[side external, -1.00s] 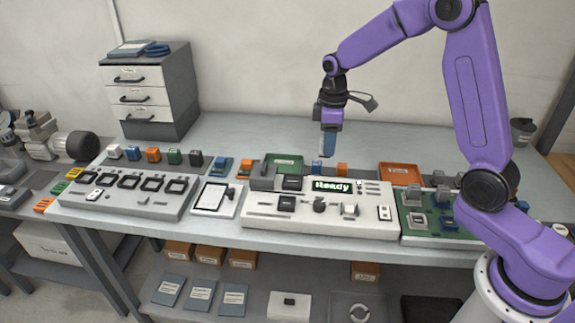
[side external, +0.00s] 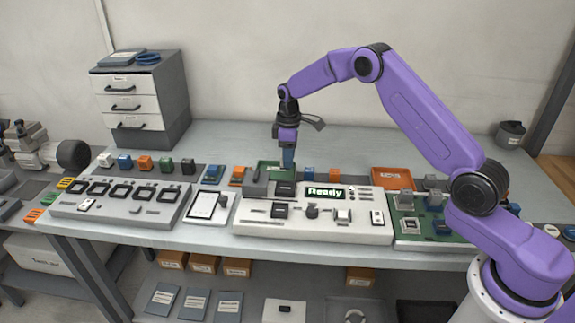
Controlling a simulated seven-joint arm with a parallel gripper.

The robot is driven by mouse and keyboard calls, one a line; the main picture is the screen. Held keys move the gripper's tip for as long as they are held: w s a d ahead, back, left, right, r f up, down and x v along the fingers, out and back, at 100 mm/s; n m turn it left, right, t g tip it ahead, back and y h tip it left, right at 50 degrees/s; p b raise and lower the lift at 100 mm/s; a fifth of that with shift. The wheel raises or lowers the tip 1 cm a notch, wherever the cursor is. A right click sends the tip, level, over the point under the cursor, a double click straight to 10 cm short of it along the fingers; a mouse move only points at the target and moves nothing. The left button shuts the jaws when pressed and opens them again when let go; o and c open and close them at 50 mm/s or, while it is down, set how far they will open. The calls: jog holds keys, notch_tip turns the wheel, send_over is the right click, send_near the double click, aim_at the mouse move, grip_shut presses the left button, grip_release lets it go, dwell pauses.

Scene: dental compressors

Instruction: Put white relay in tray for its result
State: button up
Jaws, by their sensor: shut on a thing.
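My gripper (side external: 288,160) points straight down over the green tray (side external: 263,169), behind the grey tester (side external: 257,219) whose screen (side external: 325,192) reads "Ready". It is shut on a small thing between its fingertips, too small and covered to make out. Its tips are at or just above the tray; I cannot tell if they touch it. A white relay (side external: 105,160) stands at the left end of the row of coloured relays at the back. The orange tray (side external: 393,179) is to the right; its label is too small to read surely.
A long grey unit (side external: 120,208) with several black sockets stands at left, a clipboard (side external: 207,206) beside it. A green circuit board (side external: 425,229) lies at right near my arm. Blue and orange relays (side external: 333,174) stand between the trays. The back of the table is clear.

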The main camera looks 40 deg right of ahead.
jog(key=shift+w+f, duration=0.25)
jog(key=shift+f, duration=1.6)
jog(key=shift+f, duration=0.1)
jog(key=o, duration=1.1)
